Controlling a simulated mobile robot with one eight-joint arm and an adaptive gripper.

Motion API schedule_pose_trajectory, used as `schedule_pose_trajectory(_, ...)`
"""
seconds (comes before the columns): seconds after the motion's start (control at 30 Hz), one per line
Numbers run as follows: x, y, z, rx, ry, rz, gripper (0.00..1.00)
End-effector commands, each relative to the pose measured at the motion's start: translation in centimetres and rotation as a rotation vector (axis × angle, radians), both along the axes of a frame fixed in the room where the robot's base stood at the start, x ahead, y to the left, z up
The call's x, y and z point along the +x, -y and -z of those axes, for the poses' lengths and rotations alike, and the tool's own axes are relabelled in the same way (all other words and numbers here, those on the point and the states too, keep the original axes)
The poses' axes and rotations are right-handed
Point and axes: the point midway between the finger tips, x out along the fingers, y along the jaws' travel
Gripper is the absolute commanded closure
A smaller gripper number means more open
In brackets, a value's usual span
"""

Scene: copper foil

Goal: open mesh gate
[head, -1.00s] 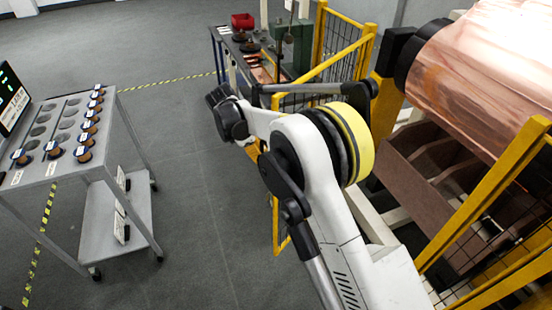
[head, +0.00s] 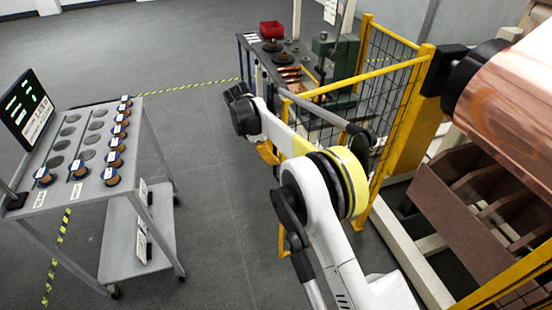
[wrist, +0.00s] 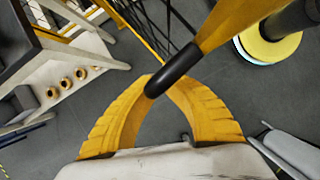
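The mesh gate, a yellow frame with dark wire mesh (head: 352,80), stands right of centre in the head view. Its top rail slopes from the post side at the right down to a near end at the left. My arm crosses in front and hides much of it. My gripper (wrist: 168,80) has yellow ribbed fingers, drawn together in an arch. The black handle (wrist: 180,68) lies across the fingertips, joined to a yellow bar (wrist: 235,20). The fingers appear shut on it; the handle hides the exact contact. In the head view, only a little yellow of the gripper shows beside the gate's near edge.
A grey trolley (head: 85,190) with several spools and a screen stands at the left. A bench with a red bin (head: 271,28) is behind the gate. A large copper roll (head: 510,85) is at the right. Grey floor (head: 215,200) is clear between trolley and arm.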

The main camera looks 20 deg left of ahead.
Motion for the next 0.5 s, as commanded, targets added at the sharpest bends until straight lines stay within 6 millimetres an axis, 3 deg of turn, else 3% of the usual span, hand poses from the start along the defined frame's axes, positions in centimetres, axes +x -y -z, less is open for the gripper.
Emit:
schedule_pose_trajectory(0.2,0.17,0.24,0.0,-0.003,0.002,0.003,1.0)
schedule_pose_trajectory(0.3,0.17,0.25,-0.01,-0.003,0.002,0.003,0.68)
schedule_pose_trajectory(0.5,0.1,0.16,-0.02,-0.002,0.001,0.002,0.66)
